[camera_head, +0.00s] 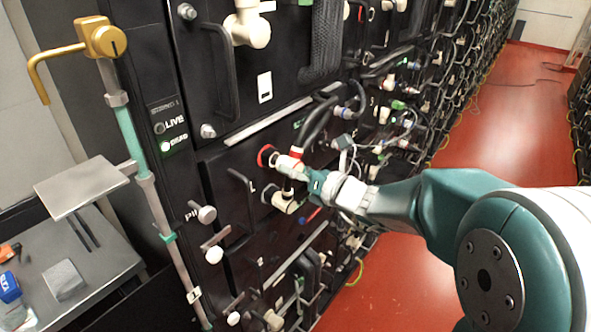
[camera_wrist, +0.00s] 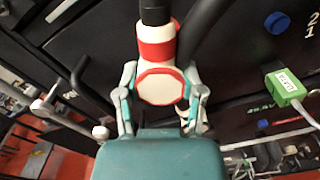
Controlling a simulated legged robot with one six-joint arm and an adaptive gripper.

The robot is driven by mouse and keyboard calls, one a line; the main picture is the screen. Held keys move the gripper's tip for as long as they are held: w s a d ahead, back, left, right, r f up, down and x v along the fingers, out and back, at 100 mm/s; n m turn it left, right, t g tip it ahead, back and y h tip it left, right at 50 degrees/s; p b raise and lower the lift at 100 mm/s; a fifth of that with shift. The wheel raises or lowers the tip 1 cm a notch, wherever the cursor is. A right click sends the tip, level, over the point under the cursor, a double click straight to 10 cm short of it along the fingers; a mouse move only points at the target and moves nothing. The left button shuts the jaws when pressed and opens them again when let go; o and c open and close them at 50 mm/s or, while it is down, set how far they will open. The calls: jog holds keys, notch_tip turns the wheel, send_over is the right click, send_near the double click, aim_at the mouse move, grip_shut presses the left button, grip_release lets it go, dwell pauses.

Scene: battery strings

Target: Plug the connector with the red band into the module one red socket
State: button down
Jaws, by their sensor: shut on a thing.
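The connector with the red band (camera_wrist: 157,62) is white, with a black cable at its top in the wrist view. Its round red-rimmed end faces the camera between my gripper's (camera_wrist: 160,95) two fingers, which are shut on it. In the head view the connector (camera_head: 287,163) is at my gripper (camera_head: 303,176), beside the red socket (camera_head: 265,155) on the module front. The connector's front points at the socket and appears close to it; I cannot tell whether it is seated. In the wrist view the socket is hidden.
Black handles (camera_head: 241,203) and cables (camera_head: 318,122) stand out from the rack nearby. A green plug (camera_wrist: 287,88) is at right in the wrist view. The red aisle floor (camera_head: 500,130) is open.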

jog(key=shift+x, duration=0.85)
jog(key=shift+c, duration=0.6)
grip_release()
jog(key=v, duration=1.2)
